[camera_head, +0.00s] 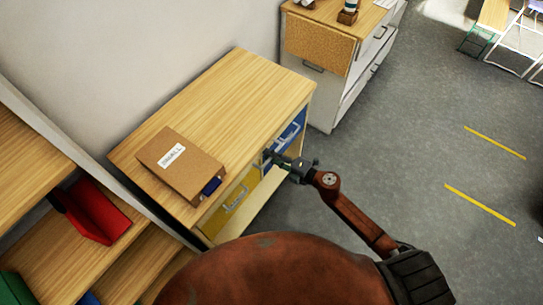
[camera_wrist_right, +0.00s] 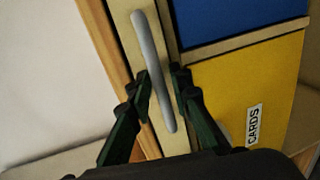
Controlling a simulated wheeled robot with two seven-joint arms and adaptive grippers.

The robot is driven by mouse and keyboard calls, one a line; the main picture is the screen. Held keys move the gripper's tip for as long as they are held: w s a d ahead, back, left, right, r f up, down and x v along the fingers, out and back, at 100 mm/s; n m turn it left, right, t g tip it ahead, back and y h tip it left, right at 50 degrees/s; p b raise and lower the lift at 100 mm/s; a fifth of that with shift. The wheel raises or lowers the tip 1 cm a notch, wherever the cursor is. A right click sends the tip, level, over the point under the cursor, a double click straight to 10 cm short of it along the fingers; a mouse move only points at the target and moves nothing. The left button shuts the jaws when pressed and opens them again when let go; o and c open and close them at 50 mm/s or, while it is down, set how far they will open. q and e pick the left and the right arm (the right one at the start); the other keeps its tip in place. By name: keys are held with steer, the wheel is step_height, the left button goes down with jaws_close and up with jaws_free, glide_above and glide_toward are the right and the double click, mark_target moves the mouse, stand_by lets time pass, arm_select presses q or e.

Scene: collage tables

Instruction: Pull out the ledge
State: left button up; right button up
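The wooden cabinet (camera_head: 225,100) stands against the wall, with yellow and blue fronts. In the right wrist view, a pale narrow front strip (camera_wrist_right: 124,22), which looks like the ledge's front, carries a long grey bar handle (camera_wrist_right: 153,70). My right gripper (camera_head: 271,158) is at the cabinet's front edge. In the right wrist view, its dark green fingers (camera_wrist_right: 160,84) are apart, one on each side of the handle; I cannot tell whether they touch it. The ledge looks flush with the cabinet. In the head view the gripper hides part of the front. My left gripper is not in view.
A brown box labelled SMALL (camera_head: 180,165) lies on the cabinet top near its front edge. Shelves with a red item (camera_head: 97,213) stand at the left. Another drawer cabinet (camera_head: 318,45) stands beyond.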

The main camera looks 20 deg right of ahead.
jaws_close()
stand_by(0.3)
steer(key=shift+s, duration=0.1)
